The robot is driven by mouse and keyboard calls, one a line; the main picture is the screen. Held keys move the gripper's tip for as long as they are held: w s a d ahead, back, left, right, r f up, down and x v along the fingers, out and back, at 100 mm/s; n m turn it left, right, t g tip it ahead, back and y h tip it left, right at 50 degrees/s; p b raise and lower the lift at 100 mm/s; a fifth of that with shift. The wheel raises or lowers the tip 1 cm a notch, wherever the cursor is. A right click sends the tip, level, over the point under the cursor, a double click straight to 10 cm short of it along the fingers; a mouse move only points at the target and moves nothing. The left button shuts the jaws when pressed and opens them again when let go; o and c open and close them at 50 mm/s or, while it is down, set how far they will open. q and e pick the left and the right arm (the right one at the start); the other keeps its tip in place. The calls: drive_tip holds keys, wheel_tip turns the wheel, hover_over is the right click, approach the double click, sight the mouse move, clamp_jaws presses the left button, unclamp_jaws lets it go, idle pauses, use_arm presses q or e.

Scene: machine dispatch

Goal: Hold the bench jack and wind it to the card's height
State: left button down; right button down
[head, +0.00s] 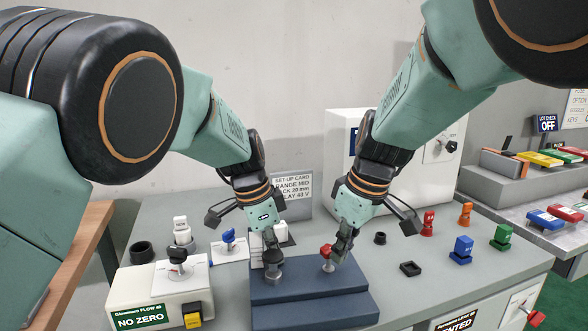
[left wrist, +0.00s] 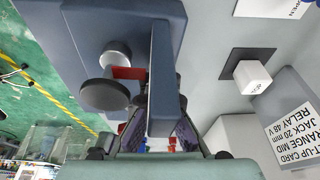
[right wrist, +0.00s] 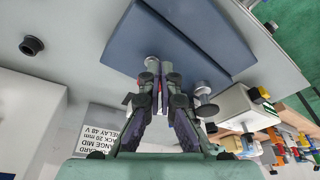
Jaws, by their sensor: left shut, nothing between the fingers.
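The set-up card (head: 292,190) stands upright at the back of the bench and reads "RANGE MID, JACK 20 mm, RELAY 48 V". I cannot tell exactly which parts form the jack. My left gripper (head: 270,246) is shut and empty, close by the post; the post's round top (left wrist: 104,95) shows clear of the fingers. My right gripper (right wrist: 160,72) is closed around the red handle, and its fingers partly hide it.
A white box marked NO ZERO (head: 150,300) with a yellow switch stands front left. A blue-handled switch (head: 229,238) is behind it. Red, orange, blue and green plugs, a blue one (head: 462,250) among them, stand on the right. A black square socket (head: 410,269) lies nearby.

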drive_tip(key=shift+s+a, duration=0.1)
drive_tip(key=shift+a, duration=0.1)
drive_tip(key=shift+s+d+r, duration=0.1)
drive_tip(key=shift+s+d, duration=0.05)
drive_tip(key=shift+s, duration=0.15)
wheel_tip(320, 180, up, 6)
drive_tip(key=shift+f, duration=0.1)
idle(0.6)
drive_tip(key=shift+d, duration=0.1)
drive_tip(key=shift+w+d+f, duration=0.3)
drive_tip(key=shift+w+f, duration=0.05)
drive_tip(key=shift+f, duration=0.65)
drive_tip(key=shift+w+d+f, duration=0.25)
drive_tip(key=shift+w+f, duration=0.15)
drive_tip(key=shift+f, duration=0.65)
drive_tip(key=shift+w+d+f, duration=0.3)
drive_tip(key=shift+w+f, duration=0.05)
drive_tip(key=shift+f, duration=0.65)
drive_tip(key=shift+w+a, duration=0.1)
drive_tip(key=shift+a, duration=0.25)
drive_tip(key=shift+s+a, duration=0.4)
drive_tip(key=shift+s, duration=0.3)
